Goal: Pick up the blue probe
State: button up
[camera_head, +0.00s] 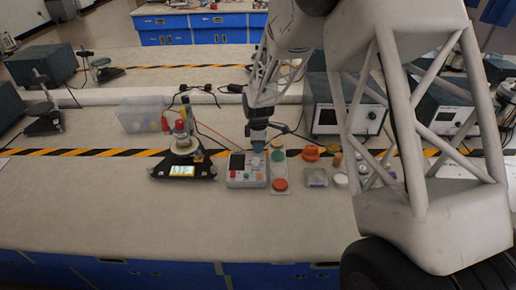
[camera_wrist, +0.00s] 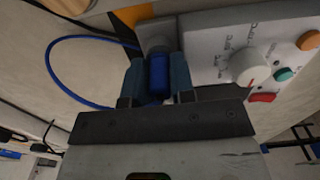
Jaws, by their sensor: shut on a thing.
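The blue probe (camera_wrist: 158,74) sits between the two fingers of my gripper (camera_wrist: 157,84) in the wrist view, and the fingers are shut on it. A blue cable (camera_wrist: 58,75) loops out to the left. Beyond the probe is a grey rounded part (camera_wrist: 156,36) beside the grey meter (camera_wrist: 214,48); I cannot tell whether the probe touches it. In the head view my gripper (camera_head: 257,146) points down over the top of the meter (camera_head: 240,178), which has a knob and coloured buttons. The probe is too small to make out clearly there.
A panel with green and orange buttons (camera_head: 280,184), an orange part (camera_head: 310,153) and several small pots are to the right. A clear bin (camera_head: 140,115) stands behind. The front bench (camera_head: 190,225) is clear.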

grip_shut()
jog(key=shift+r, duration=0.75)
notch_tip(320, 180, up, 2)
jog(key=s+d, duration=0.2)
jog(key=s, duration=0.5)
jog(key=s+d+r, duration=0.1)
jog(key=s, duration=0.7)
jog(key=shift+s+d+r, duration=0.25)
jog(key=shift+s+d, duration=0.05)
jog(key=shift+d, duration=0.1)
jog(key=shift+w+a, duration=0.1)
jog(key=w+a+r+m, duration=0.1)
jog(key=w+a+r, duration=0.1)
jog(key=a, duration=0.6)
jog(key=w+a+r+m, duration=0.2)
jog(key=w+a+r, duration=0.1)
jog(key=a, duration=0.5)
jog(key=w+a+r+m, duration=0.1)
jog(key=w+a+r, duration=0.1)
jog(key=a, duration=0.6)
jog(key=shift+w+a+r, duration=0.3)
jog(key=shift+a+r, duration=0.05)
jog(key=shift+r, duration=0.35)
